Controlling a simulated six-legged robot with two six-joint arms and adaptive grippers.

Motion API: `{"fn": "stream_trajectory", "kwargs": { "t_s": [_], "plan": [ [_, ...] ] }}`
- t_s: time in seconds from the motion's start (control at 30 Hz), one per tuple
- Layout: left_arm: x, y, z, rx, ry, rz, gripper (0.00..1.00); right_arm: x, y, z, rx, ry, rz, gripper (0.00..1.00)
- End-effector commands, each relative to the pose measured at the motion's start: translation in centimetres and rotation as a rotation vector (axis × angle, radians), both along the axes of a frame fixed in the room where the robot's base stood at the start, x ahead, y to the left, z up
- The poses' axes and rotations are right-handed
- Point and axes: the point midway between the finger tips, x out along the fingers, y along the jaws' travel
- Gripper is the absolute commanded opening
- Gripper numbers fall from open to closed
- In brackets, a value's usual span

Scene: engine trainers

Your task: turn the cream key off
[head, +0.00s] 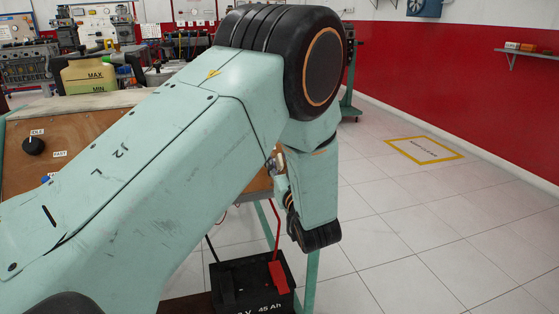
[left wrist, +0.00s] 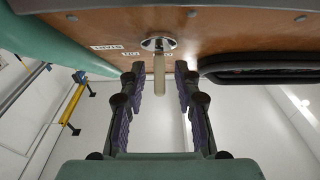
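In the left wrist view the cream key (left wrist: 159,75) sticks out of a round metal switch (left wrist: 158,43) on the wooden panel (left wrist: 220,35). My left gripper (left wrist: 157,84) is open, with one dark finger on each side of the key. I see gaps between the key and both fingers, so neither seems to touch it. Small white labels (left wrist: 104,47) sit beside the switch and look upside down. In the head view my left arm hides the key and the switch. My right gripper is in neither view.
The head view shows the wooden panel (head: 90,135) with a black knob (head: 33,146) on the left. A battery (head: 250,285) with a red lead stands below. A dark curved part (left wrist: 255,64) lies right of the key. The floor at right is clear.

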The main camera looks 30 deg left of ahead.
Motion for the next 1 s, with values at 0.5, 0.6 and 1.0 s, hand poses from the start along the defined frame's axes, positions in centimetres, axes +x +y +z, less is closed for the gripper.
{"fn": "stream_trajectory", "kwargs": {
  "t_s": [0.5, 0.6, 1.0],
  "plan": [
    [0.0, 0.0, 6.5, 0.0, -0.005, 0.0, 0.32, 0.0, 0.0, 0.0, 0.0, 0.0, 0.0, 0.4],
    [0.0, 0.0, 8.1, 0.0, -0.005, 0.0, 0.32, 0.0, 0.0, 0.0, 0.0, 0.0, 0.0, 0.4],
    [0.0, 0.0, 10.0, 0.0, 0.0, 0.0, 0.32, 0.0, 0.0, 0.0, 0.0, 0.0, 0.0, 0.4]
  ]
}}
